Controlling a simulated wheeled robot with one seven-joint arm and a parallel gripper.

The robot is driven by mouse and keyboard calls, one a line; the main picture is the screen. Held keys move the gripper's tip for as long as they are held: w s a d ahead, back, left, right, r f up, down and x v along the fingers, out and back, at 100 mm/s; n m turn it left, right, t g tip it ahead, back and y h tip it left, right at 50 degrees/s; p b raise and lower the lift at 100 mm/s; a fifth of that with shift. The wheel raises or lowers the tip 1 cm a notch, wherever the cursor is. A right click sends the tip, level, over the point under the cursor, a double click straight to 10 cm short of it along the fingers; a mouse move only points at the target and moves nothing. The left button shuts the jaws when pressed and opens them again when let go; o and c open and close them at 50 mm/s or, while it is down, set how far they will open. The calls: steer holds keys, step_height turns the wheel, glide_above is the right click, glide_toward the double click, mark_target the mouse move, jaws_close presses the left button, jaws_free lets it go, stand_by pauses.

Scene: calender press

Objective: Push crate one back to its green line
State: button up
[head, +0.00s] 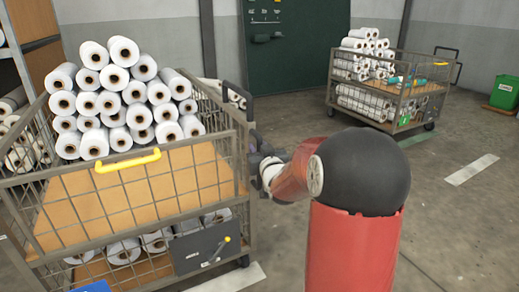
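Two wire-mesh roll crates on wheels are in view, and I can read no number on either, so I cannot tell which is crate one. The near crate (118,197) fills the left and holds a pile of white rolls, with a yellow handle (127,161) on its front. The far crate (408,101) stands at the back right, also loaded with rolls. A short green line (416,140) lies on the floor by the far crate's right end. My gripper (258,152) is at the near crate's right end, by its dark push handle (236,92); its fingers are hard to make out.
A white floor line (471,169) lies at the right, and another (231,279) beside the near crate's lower right. A green box (505,93) stands at the far right. The floor between the crates is clear.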

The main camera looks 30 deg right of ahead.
jaws_close()
